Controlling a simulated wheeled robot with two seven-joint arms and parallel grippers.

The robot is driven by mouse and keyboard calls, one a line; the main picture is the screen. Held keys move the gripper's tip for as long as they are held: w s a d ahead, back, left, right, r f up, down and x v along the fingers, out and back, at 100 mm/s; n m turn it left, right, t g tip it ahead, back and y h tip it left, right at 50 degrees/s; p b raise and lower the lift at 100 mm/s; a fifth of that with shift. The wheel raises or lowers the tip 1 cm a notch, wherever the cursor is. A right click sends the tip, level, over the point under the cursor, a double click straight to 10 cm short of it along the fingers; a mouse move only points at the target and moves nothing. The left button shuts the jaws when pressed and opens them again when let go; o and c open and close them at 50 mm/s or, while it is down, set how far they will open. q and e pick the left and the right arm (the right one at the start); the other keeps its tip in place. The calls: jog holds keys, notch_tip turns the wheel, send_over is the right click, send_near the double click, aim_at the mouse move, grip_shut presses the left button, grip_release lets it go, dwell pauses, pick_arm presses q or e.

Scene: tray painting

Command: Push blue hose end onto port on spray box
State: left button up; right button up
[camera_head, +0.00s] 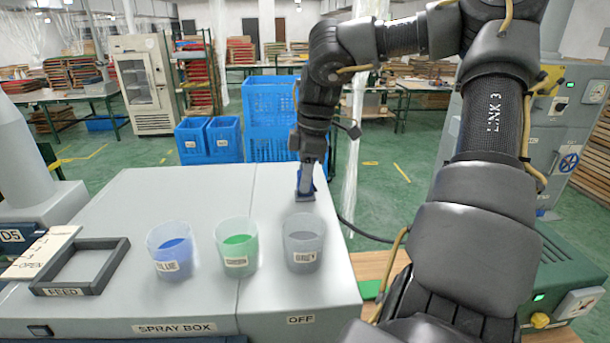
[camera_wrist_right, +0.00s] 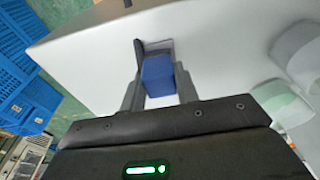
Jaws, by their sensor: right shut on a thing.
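The spray box (camera_head: 190,203) is a large light-grey box with a flat top; its top also fills much of the right wrist view (camera_wrist_right: 85,75). My right gripper (camera_head: 306,188) reaches down to the box top behind the grey cup. It is shut on the blue hose end (camera_wrist_right: 158,76), a blue block between its fingers in the right wrist view. A dark, square-edged piece, seemingly the port (camera_head: 304,197), shows right below the fingers. I cannot tell whether the hose end is seated on it or just above it. My left gripper is not in view.
Cups labelled BLUE (camera_head: 170,250), GREEN (camera_head: 236,247) and GREY (camera_head: 303,246) stand on the box top in front of the gripper. A dark FEED frame (camera_head: 105,243) lies at the left. Blue crates (camera_head: 270,110) stand behind. A dark hose (camera_head: 362,233) runs right of the box.

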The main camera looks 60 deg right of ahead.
jog(key=shift+f, duration=0.1)
jog(key=o, duration=1.5)
jog(key=shift+r+p, duration=2.15)
jog(key=shift+r, duration=0.95)
jog(key=shift+d+r, duration=0.1)
jog(key=shift+r, duration=0.25)
jog(key=shift+s+d+r+b, duration=0.2)
jog(key=shift+r+b, duration=0.15)
jog(key=shift+r, duration=1.3)
jog(key=shift+s+d+r+b, duration=0.1)
jog(key=shift+s+r+b, duration=0.25)
jog(key=shift+r, duration=1.3)
jog(key=shift+s+d+r+b, duration=0.1)
jog(key=shift+r+b, duration=0.3)
jog(key=shift+r, duration=1.25)
